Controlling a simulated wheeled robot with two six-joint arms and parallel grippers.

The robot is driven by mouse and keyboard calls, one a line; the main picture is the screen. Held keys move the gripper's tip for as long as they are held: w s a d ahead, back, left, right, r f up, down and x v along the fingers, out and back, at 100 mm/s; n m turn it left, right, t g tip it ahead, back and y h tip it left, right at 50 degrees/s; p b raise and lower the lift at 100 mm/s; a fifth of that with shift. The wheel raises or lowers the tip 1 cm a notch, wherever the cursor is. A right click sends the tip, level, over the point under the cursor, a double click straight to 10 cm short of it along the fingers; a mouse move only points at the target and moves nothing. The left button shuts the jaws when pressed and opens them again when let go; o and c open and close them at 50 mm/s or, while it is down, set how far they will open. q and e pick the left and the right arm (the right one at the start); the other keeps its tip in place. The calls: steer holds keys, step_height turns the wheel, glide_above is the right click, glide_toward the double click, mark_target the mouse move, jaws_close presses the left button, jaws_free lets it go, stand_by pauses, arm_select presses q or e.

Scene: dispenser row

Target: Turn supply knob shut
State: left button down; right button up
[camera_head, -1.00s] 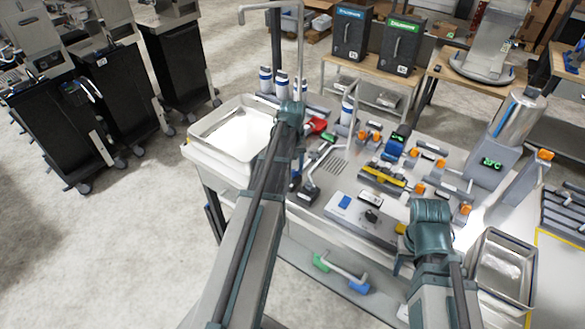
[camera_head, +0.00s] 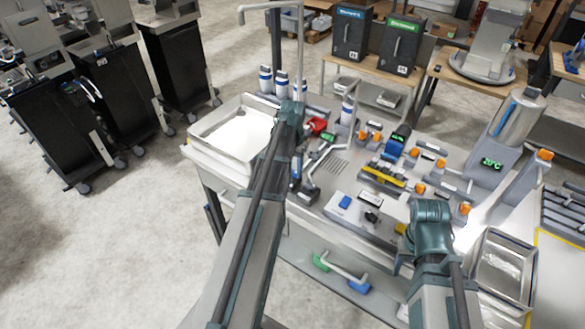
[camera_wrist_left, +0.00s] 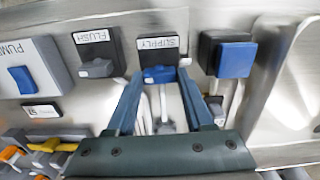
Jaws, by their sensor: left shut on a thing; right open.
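In the left wrist view, the blue supply knob (camera_wrist_left: 160,75) sits under its SUPPLY label (camera_wrist_left: 157,43). My left gripper (camera_wrist_left: 160,78) is shut on it, with one blue finger at each side. In the head view, my left arm's end (camera_head: 290,112) is over the bench, and its own arm hides the fingers and the knob. My right arm's end (camera_head: 431,228) is above the bench's front right. Its fingertips are hidden; its jaws are open.
In the wrist view, a FLUSH knob (camera_wrist_left: 96,68) is left of the supply knob and a blue square block (camera_wrist_left: 235,60) is right. In the head view, a white tray (camera_head: 190,150) is at left and a metal tray (camera_head: 505,262) at right.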

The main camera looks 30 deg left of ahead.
mark_target(293, 170)
arm_select(q)
steer(key=shift+m, duration=0.3)
steer(key=shift+c, duration=1.4)
jaws_free()
steer(key=shift+r, duration=0.1)
step_height(293, 170, up, 14)
steer(key=p, duration=1.4)
steer(key=shift+f, duration=0.2)
